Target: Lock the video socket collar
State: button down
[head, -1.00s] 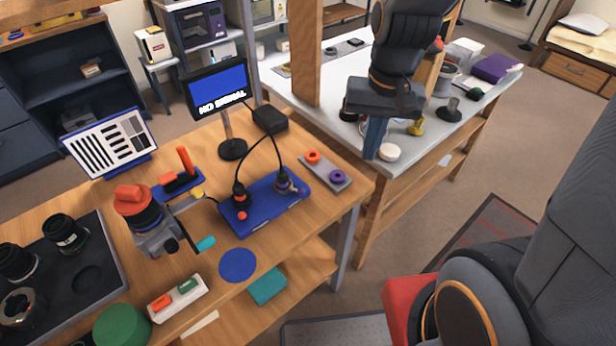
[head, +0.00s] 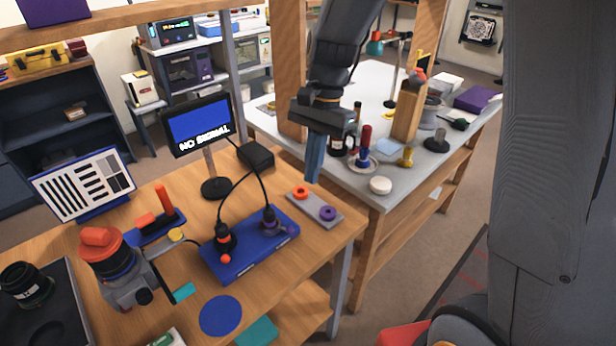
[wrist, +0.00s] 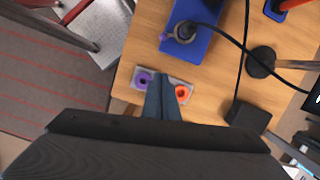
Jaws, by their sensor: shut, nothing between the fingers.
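The blue socket base (head: 250,249) lies on the wooden table, with a black plug standing in each of its two sockets. The left socket (head: 224,240) has an orange knob beside it. The right socket (head: 270,220) has a purple-grey collar with a small lever, and it also shows in the wrist view (wrist: 184,32). I cannot tell whether this collar is locked. The monitor (head: 200,124) reads "NO SIGNAL". My gripper (head: 313,180) is shut and empty, pointing down above and behind the grey plate. In the wrist view, its fingertips (wrist: 162,78) overlap that plate.
The grey plate (head: 328,222) carries an orange ring (head: 301,192) and a purple ring (head: 327,213). A black cable loops above the base to a black box (head: 256,155). An orange-topped camera (head: 110,262) stands left. The white table (head: 430,170) holds several items.

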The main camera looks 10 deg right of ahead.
jog(key=p+x, duration=0.1)
jog(key=x, duration=0.7)
jog(key=shift+s+f, duration=0.15)
jog(key=shift+s, duration=0.05)
jog(key=shift+s+a+p, duration=0.45)
jog(key=shift+s+a, duration=0.45)
jog(key=shift+a, duration=0.1)
jog(key=shift+s+a+f, duration=0.2)
jog(key=shift+s+a, duration=0.2)
